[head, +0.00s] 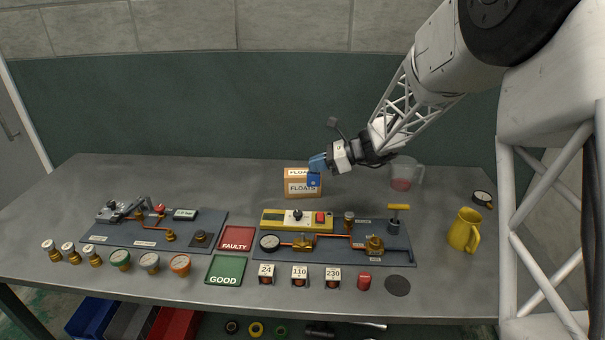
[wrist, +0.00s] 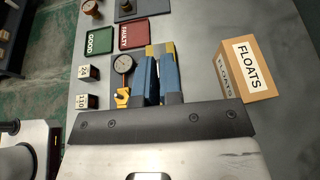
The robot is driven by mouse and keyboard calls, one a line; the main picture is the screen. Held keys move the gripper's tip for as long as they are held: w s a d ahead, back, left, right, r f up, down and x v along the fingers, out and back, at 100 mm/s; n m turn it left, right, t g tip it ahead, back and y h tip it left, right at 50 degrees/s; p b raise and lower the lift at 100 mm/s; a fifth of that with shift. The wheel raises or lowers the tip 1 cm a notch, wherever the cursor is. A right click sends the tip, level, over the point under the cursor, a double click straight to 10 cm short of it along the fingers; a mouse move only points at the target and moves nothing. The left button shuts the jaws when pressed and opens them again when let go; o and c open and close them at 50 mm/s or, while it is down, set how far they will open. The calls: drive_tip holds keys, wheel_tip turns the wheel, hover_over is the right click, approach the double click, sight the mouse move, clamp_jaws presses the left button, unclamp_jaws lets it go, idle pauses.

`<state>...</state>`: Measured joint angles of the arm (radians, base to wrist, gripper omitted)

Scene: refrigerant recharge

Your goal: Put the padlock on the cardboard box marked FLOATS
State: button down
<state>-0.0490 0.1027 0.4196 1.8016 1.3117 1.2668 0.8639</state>
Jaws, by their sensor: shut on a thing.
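My gripper (head: 316,165) is raised above the table, its blue fingers closed on a small blue thing, which looks like the padlock (head: 313,181). The padlock shows just below the fingertips, in front of the box in the head view. In the wrist view, the fingers (wrist: 158,55) nearly meet, and I cannot make out the padlock between them. The cardboard box marked FLOATS (head: 297,188) stands on the table at the back middle, partly covered by the padlock and fingers. In the wrist view, the box (wrist: 246,70) is right of the fingers, apart from them.
A grey panel with a yellow strip (head: 273,218), gauge and valves lies in front of the box. A clear jug (head: 406,172) stands right of the box, and a yellow mug (head: 464,231) farther right. FAULTY (head: 235,239) and GOOD (head: 223,270) trays lie at front left.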

drive_tip(key=shift+s+a, duration=0.1)
drive_tip(key=shift+s, duration=0.15)
hover_over(305, 173)
drive_tip(key=shift+w+a+f, duration=0.1)
drive_tip(key=shift+w+f, duration=0.05)
drive_tip(key=shift+f, duration=0.6)
idle(0.4)
drive_tip(key=shift+f, duration=1.75)
drive_tip(key=shift+f, duration=0.1)
